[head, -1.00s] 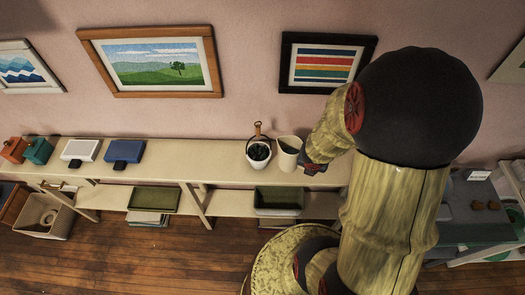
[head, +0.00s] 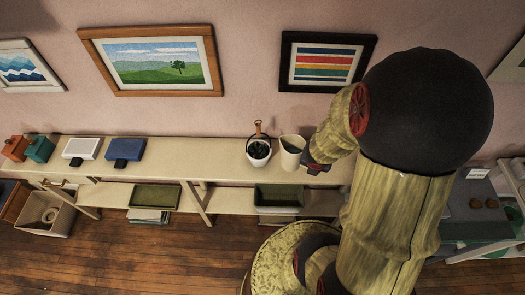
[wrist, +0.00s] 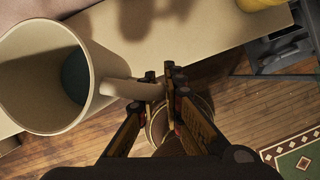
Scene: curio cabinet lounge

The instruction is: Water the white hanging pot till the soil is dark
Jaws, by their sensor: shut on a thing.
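The jug also fills the left of the wrist view (wrist: 100,95), with dark bluish liquid inside. My gripper (head: 313,167) is right of the jug. In the wrist view its fingers (wrist: 160,88) are shut on the jug's handle.
The cream shelf (head: 225,171) has free room left of the pot, up to a blue box (head: 124,149) and a white box (head: 82,147). Green trays (head: 279,196) sit on the lower shelf. Framed pictures (head: 152,61) hang behind. A grey cabinet (head: 478,208) stands at right.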

